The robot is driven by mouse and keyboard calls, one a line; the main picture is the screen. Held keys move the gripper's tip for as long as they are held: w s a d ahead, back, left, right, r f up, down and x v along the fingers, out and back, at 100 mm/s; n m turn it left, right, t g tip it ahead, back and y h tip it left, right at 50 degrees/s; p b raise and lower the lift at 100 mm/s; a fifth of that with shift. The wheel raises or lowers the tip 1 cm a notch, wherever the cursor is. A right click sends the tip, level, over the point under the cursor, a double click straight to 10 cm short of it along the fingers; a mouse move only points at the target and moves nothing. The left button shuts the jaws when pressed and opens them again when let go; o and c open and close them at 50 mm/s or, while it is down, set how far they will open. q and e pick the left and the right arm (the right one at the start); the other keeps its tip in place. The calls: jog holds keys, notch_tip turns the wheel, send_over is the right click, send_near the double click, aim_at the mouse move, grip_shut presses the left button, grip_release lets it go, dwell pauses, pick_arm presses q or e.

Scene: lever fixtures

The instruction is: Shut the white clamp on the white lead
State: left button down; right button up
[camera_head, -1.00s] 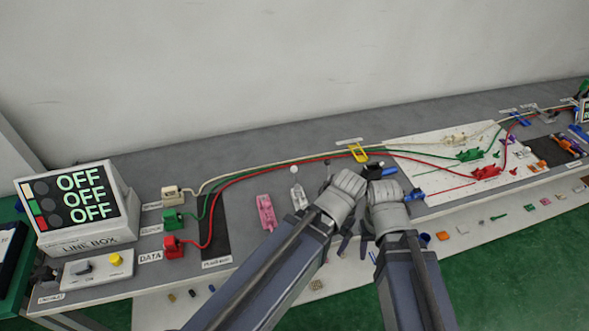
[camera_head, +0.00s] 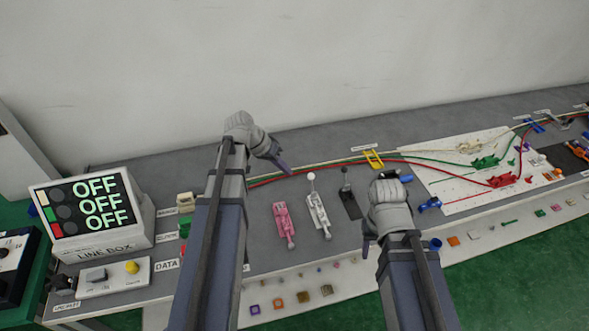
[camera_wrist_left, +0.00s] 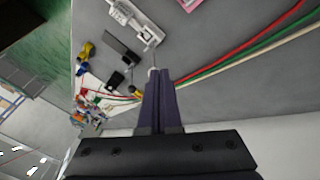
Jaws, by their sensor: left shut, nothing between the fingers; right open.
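A white toggle clamp (camera_head: 318,210) with a lever and pale ball knob (camera_head: 311,176) stands on the grey bench beside a pink one. Its lever looks raised. A cream clamp (camera_head: 470,146) lies on the white board by the white lead (camera_head: 420,152). My left gripper (camera_head: 284,168) is shut and empty, above the leads, left of the white toggle clamp's knob. In the left wrist view its closed fingers (camera_wrist_left: 158,78) point toward a white clamp (camera_wrist_left: 135,20). My right gripper (camera_head: 367,245) is open, near the bench's front edge. The left arm hides part of the leads.
A pink clamp (camera_head: 284,225) and a black lever fixture (camera_head: 350,203) flank the white toggle clamp. Green (camera_head: 485,162) and red (camera_head: 503,180) clamps are on the board. A yellow frame (camera_head: 373,159) spans the leads. The line box (camera_head: 90,215) reads OFF on three rows.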

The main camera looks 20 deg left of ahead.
aim_at(312, 185)
pick_arm(q)
jog(key=w+a+r+t, duration=0.1)
jog(key=a, duration=0.5)
jog(key=shift+w+r, duration=0.25)
jog(key=shift+w, duration=0.15)
pick_arm(e)
jog(key=shift+w+a+r, duration=0.1)
jog(key=shift+a, duration=0.25)
pick_arm(q)
jog(key=shift+d, duration=0.1)
jog(key=b+x, duration=0.8)
jog(key=x, duration=0.3)
jog(key=shift+r+b, duration=0.1)
jog(key=shift+b, duration=0.3)
jog(key=shift+d+r+p, duration=0.2)
jog(key=shift+d+p, duration=0.05)
jog(key=shift+d, duration=0.4)
jog(key=shift+d+r+p, duration=0.2)
jog(key=shift+d+r, duration=0.05)
jog(key=shift+d, duration=0.35)
jog(key=shift+d+r+p, duration=0.2)
jog(key=shift+d+p, duration=0.05)
jog(key=shift+d, duration=0.4)
pick_arm(e)
notch_tip(312, 185, down, 8)
jog(key=shift+r, duration=0.25)
